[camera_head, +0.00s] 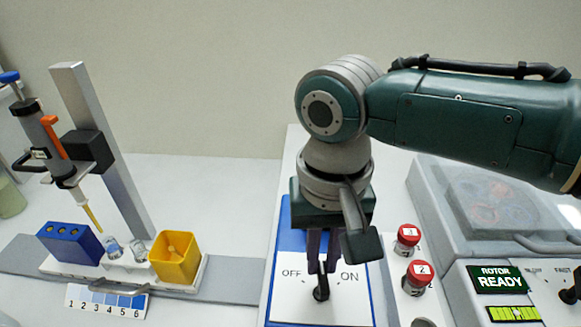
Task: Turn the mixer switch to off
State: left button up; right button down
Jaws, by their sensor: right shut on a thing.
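The mixer switch (321,292) is a small black lever on a white panel (345,308) with a blue border. OFF is printed to its left and ON to its right. The lever stands between the two labels; its exact setting is hard to tell. My right gripper (322,268) comes down from above, with its dark fingers shut on the lever. The fingers hide the lever's upper part. My left gripper is not in view.
Two red-capped vials (417,276) stand just right of the panel. Further right is a lidded machine (470,235) with a ROTOR READY display (497,280). At left are a pipette stand (100,150), a blue block (70,243) and a yellow box (174,262).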

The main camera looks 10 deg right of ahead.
jog(key=shift+a+n, duration=0.2)
jog(key=shift+n, duration=0.8)
jog(key=shift+p, duration=0.3)
jog(key=c, duration=0.9)
grip_release()
notch_tip(320, 180, up, 10)
jog(key=shift+p, duration=0.75)
